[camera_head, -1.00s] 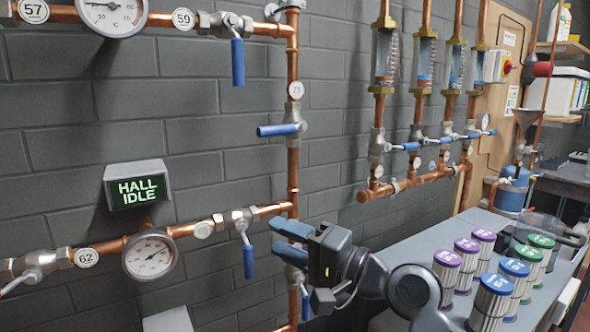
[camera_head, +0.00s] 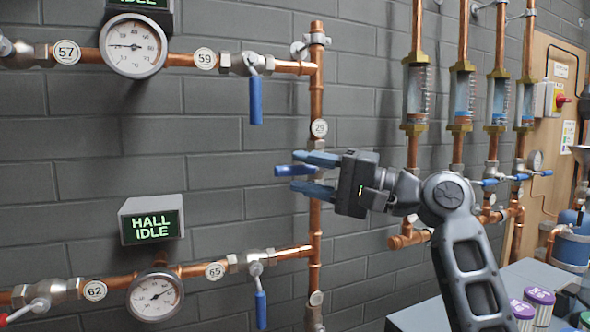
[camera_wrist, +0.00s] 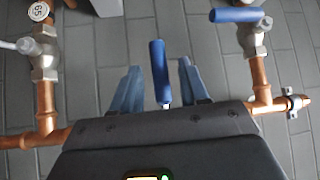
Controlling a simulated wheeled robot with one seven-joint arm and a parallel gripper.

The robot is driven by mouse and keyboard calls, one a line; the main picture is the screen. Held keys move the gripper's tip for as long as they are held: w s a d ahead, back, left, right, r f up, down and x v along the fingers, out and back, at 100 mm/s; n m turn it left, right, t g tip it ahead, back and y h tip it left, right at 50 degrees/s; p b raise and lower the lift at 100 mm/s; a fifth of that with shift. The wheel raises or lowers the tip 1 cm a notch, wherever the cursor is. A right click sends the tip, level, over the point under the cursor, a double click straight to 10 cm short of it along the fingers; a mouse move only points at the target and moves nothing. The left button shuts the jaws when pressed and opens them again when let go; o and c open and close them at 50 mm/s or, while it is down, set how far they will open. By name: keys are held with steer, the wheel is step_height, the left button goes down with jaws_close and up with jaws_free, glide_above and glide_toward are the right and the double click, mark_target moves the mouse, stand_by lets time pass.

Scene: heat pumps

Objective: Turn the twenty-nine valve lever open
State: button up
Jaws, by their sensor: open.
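The valve tagged 29 sits on the vertical copper pipe (camera_head: 316,95), just below its round white tag (camera_head: 319,128). Its blue lever (camera_head: 291,170) points sideways to the left, across the pipe. My gripper (camera_head: 305,174) is open, with one finger above the lever and one below it in the head view. In the wrist view the blue lever (camera_wrist: 159,70) stands between the two blue fingers of my gripper (camera_wrist: 161,88), with a gap on each side. The valve body is mostly hidden behind my gripper.
The valve tagged 59 has a hanging blue lever (camera_head: 256,100) at upper left. The valve by tag 65 has another hanging blue lever (camera_head: 261,309) below. Gauges, a HALL IDLE display (camera_head: 152,221) and purple-topped cylinders (camera_head: 539,300) are nearby.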

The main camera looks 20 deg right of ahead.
steer(key=shift+x, duration=1.4)
steer(key=shift+c, duration=0.3)
jaws_close()
